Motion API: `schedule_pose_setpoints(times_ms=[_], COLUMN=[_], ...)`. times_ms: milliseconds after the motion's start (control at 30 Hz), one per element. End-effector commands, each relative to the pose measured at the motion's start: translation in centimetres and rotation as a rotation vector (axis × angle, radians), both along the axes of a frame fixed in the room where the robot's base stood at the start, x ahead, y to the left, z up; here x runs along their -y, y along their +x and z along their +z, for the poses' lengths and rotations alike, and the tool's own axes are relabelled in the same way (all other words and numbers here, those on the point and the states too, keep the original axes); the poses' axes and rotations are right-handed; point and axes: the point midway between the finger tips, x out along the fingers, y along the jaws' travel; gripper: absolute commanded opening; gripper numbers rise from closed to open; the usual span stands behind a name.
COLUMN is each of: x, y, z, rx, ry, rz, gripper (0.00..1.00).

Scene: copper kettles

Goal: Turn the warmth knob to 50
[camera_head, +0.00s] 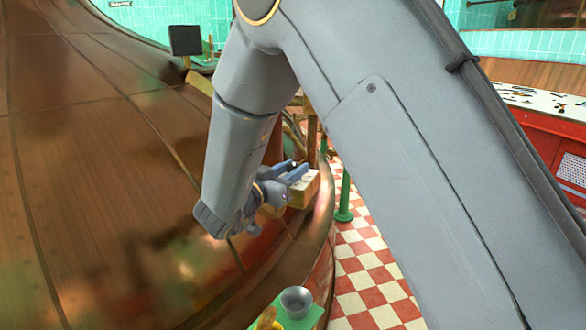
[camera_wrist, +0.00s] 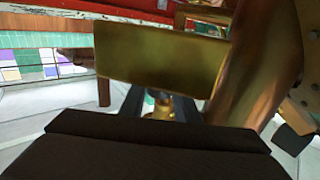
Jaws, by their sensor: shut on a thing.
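A brass box (camera_head: 304,190) sits on the side of the big copper kettle, at the middle of the head view. The same brass box (camera_wrist: 160,58) fills the upper middle of the wrist view. My gripper (camera_head: 293,172) reaches to the box from the left, its fingers at the box's face. In the wrist view, my gripper's two dark fingers are shut on a small brass knob (camera_wrist: 162,106), which I take as the warmth knob. Most of the knob is hidden by the fingers and the dark wrist part in front. No scale, number or pointer is readable.
The large copper kettle (camera_head: 100,180) fills the left of the head view, close beside my arm. A green tray (camera_head: 306,318) with a grey metal cup (camera_head: 296,301) is below. Red and white checked floor (camera_head: 365,275) lies at right, with a green post (camera_head: 345,195).

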Motion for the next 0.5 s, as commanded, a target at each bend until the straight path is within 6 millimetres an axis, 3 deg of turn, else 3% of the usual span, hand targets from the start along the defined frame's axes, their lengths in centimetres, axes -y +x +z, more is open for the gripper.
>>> schedule_pose_setpoints(times_ms=[500], x=[0.37], y=[-0.10], z=[-0.02], rx=[-0.003], ry=[-0.001], rz=[0.371], gripper=[0.06])
